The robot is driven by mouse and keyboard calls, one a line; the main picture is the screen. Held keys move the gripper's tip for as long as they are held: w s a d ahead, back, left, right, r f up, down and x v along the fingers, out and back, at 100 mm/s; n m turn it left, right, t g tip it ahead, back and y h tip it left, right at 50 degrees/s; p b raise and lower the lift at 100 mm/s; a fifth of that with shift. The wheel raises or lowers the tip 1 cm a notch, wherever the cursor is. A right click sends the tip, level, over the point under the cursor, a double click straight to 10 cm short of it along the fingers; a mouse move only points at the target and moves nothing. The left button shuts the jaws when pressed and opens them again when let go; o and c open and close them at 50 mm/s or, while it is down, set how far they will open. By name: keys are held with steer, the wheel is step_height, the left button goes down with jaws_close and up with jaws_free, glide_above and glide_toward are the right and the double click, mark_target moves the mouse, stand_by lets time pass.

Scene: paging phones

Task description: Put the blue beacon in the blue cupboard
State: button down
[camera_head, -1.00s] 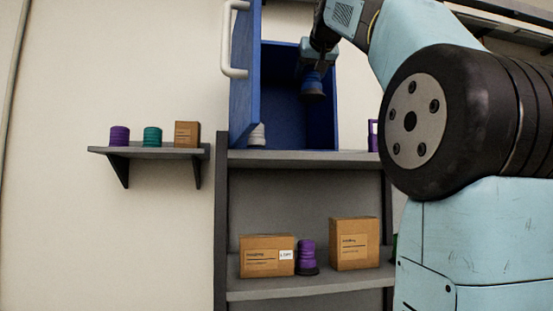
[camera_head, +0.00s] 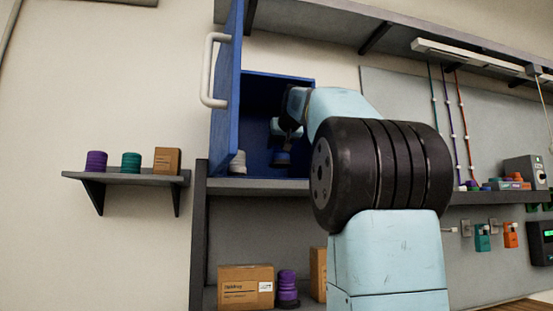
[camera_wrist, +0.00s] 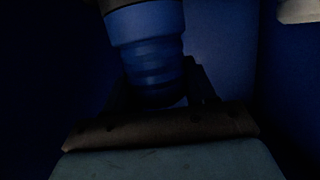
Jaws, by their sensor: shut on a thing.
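The blue cupboard (camera_head: 226,105) stands on a grey shelf with its door swung open to the left, the white handle (camera_head: 208,70) facing out. My gripper (camera_head: 283,148) reaches inside the cupboard and is shut on the blue beacon (camera_head: 282,158). The beacon looks upright, with a dark base, near the cupboard floor; I cannot tell whether it touches the floor. In the wrist view, the beacon (camera_wrist: 150,50) is between the dark fingers (camera_wrist: 163,92), and its base points to the top of the picture. The interior is dark there.
A white ribbed thing (camera_head: 238,163) stands by the cupboard's left side. The small shelf (camera_head: 130,178) at left holds a purple beacon (camera_head: 96,161), a teal beacon (camera_head: 131,162) and a carton (camera_head: 167,160). Below are cartons (camera_head: 245,287) and a purple beacon (camera_head: 288,288).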

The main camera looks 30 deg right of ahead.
mark_target(279, 157)
steer(key=shift+w+d+f, duration=0.1)
steer(key=shift+w+f, duration=0.15)
steer(key=shift+f, duration=0.1)
steer(key=shift+w+d+f, duration=0.1)
steer(key=shift+w+f, duration=0.05)
steer(key=shift+f, duration=0.8)
steer(key=shift+w+f, duration=0.15)
steer(key=shift+f, duration=0.8)
steer(key=shift+c, duration=1.8)
jaws_free()
steer(key=v, duration=1.2)
